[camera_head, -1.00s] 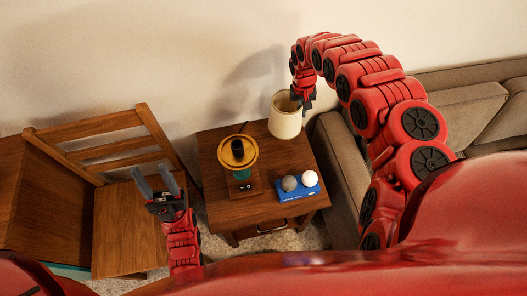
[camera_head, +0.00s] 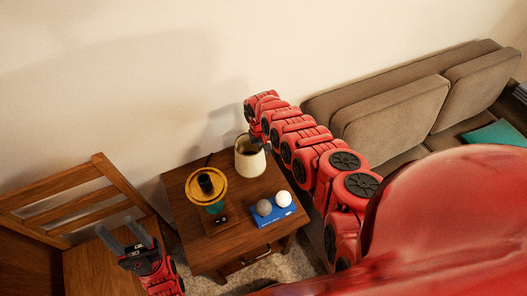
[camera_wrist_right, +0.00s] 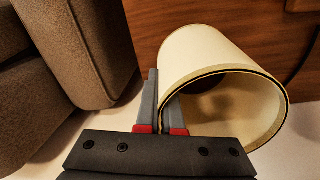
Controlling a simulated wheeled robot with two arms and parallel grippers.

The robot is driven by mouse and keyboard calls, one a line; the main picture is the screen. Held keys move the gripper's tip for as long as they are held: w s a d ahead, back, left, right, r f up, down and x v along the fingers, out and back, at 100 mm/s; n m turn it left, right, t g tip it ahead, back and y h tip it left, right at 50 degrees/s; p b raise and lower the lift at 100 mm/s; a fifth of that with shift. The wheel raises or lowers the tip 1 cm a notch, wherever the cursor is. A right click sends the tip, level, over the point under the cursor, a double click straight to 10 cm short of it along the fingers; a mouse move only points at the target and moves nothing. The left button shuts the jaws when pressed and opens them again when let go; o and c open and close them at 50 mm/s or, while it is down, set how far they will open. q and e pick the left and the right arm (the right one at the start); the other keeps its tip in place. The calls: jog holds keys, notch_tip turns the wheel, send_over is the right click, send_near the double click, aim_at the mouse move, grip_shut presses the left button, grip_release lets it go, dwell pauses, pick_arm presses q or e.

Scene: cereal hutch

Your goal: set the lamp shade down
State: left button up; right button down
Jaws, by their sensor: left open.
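The cream lamp shade (camera_head: 249,160) is at the back right corner of the wooden side table (camera_head: 232,236), tilted little if at all. My right gripper (camera_wrist_right: 164,95) is shut on its wall, one finger inside and one outside, as the right wrist view of the shade (camera_wrist_right: 205,52) shows. I cannot tell whether the shade's underside touches the table. The lamp base (camera_head: 206,186), with a yellow disc and dark top, stands to the left of the shade. My left gripper (camera_head: 124,234) is open and empty, over the chair.
A blue tray (camera_head: 268,221) with a grey ball (camera_head: 263,207) and a white ball (camera_head: 283,198) sits at the table's front right. A wooden chair (camera_head: 88,268) stands left, a brown sofa (camera_head: 395,118) right. The wall is close behind.

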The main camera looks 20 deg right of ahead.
jog(key=shift+r, duration=0.1)
jog(key=c, duration=1.5)
grip_release()
jog(key=shift+f, duration=0.2)
jog(key=o, duration=0.4)
jog(key=shift+o, duration=0.2)
jog(key=shift+r, duration=0.5)
notch_tip(320, 180, up, 2)
jog(key=shift+r+p, duration=0.25)
jog(key=shift+p, duration=0.6)
notch_tip(320, 180, up, 9)
jog(key=shift+a+b, duration=0.4)
jog(key=shift+b, duration=0.05)
jog(key=shift+f, duration=0.1)
